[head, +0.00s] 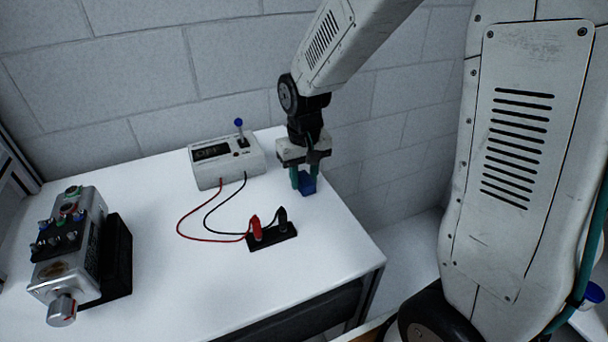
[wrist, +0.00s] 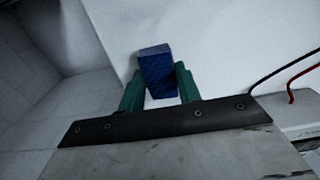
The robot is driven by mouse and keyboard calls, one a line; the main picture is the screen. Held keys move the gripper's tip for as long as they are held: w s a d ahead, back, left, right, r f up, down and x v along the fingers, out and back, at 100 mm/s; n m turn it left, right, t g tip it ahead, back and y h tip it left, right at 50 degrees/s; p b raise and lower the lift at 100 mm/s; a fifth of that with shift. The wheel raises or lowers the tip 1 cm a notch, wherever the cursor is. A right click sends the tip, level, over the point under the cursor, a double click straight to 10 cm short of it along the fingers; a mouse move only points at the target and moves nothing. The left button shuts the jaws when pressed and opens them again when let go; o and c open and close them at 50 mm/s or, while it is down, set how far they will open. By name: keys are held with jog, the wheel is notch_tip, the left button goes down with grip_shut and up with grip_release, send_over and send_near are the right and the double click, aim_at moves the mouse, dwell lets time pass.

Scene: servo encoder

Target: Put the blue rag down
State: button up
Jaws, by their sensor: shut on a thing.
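The blue rag (head: 308,184) is a small, block-shaped dark blue piece near the right edge of the white table (head: 335,250). My gripper (head: 305,180) points down with its green fingers shut on the rag. In the wrist view, the rag (wrist: 156,72) sits between the two green fingers (wrist: 160,88) and sticks out past their tips. I cannot tell whether the rag's underside touches the table.
A white meter box (head: 226,160) with a blue-knobbed lever stands left of my gripper. Red and black leads run to a black terminal block (head: 272,237) in front. A grey control box (head: 70,245) stands at the left. The table is clear between the terminal block and its right edge.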

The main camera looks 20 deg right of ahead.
aim_at(305, 179)
jog(key=shift+f, duration=0.25)
jog(key=o, duration=0.9)
notch_tip(305, 179, up, 12)
jog(key=shift+t, duration=0.6)
jog(key=s+d+r, duration=0.1)
jog(key=s, duration=0.6)
jog(key=s+d+r, duration=0.1)
jog(key=s+r, duration=0.1)
jog(key=s, duration=0.6)
jog(key=s+d+r, duration=0.1)
jog(key=s, duration=0.7)
jog(key=shift+s+r, duration=0.15)
jog(key=shift+s, duration=0.05)
jog(key=shift+o, duration=0.3)
